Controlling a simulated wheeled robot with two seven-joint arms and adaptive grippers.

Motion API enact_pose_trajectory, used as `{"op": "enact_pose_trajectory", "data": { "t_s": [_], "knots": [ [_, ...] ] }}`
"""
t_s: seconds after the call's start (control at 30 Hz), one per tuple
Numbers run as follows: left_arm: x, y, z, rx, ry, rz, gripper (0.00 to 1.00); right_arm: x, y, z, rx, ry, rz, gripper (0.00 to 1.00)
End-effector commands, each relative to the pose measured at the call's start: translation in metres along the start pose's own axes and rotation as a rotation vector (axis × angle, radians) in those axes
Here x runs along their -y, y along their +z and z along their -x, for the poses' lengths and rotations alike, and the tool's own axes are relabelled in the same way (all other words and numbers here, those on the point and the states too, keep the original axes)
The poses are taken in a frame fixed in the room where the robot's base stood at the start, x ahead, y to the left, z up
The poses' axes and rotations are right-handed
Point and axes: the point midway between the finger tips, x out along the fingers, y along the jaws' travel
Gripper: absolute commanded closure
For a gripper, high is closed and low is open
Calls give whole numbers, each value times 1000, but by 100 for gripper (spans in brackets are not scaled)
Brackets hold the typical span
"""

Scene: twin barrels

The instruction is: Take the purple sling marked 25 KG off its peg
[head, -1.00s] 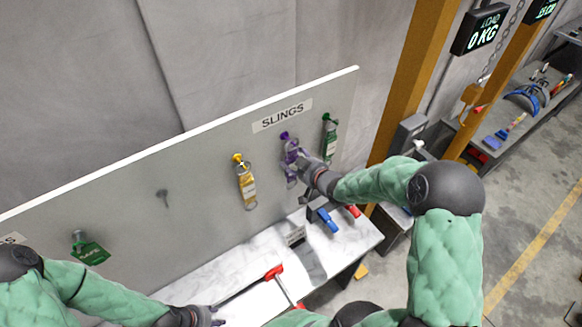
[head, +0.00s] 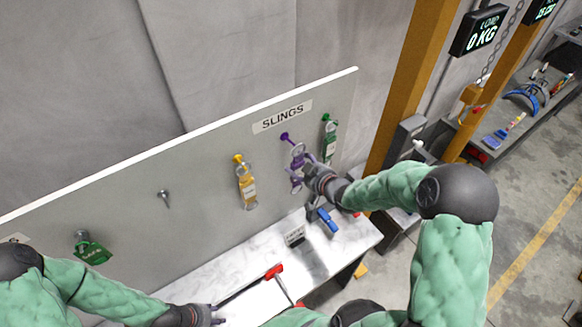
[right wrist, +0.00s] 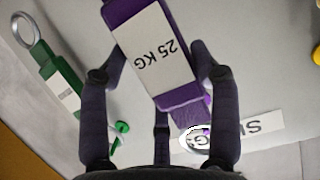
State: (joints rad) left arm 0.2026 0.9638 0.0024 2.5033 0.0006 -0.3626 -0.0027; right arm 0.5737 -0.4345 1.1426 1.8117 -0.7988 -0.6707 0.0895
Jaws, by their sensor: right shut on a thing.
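The purple sling (head: 297,175) hangs in my right gripper (head: 312,172) in front of the board. In the right wrist view its white label (right wrist: 157,52) reads 25 KG, upside down, and the fingers (right wrist: 163,85) are shut around its purple body. Its metal ring (head: 298,150) shows just below and right of the purple peg (head: 285,137); the ring looks clear of the peg's knob, but the depth between them is hard to tell. My left gripper (head: 214,316) is low over the bench; its finger opening is unclear.
A yellow sling (head: 247,187) hangs to the left and a green one (head: 329,140) close to the right. An empty peg (head: 163,195) and another green tag (head: 92,252) are farther left. A red-handled tool (head: 273,272) and blue clamp (head: 326,219) lie on the bench (head: 345,245).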

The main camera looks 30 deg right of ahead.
Motion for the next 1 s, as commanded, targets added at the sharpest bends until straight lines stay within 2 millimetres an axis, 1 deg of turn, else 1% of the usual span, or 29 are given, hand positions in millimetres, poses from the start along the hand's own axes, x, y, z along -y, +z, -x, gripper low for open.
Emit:
{"op": "enact_pose_trajectory", "data": {
  "t_s": [0.23,0.8,1.0],
  "knots": [
    [0,0,1,0,0,0,60,-1,1,7,-2,2,1,77],
    [-3,0,8,0,0,0,60,-1,20,52,-1,3,1,77],
    [-3,0,9,0,0,0,60,-1,25,64,-2,1,2,77]
  ]
}}
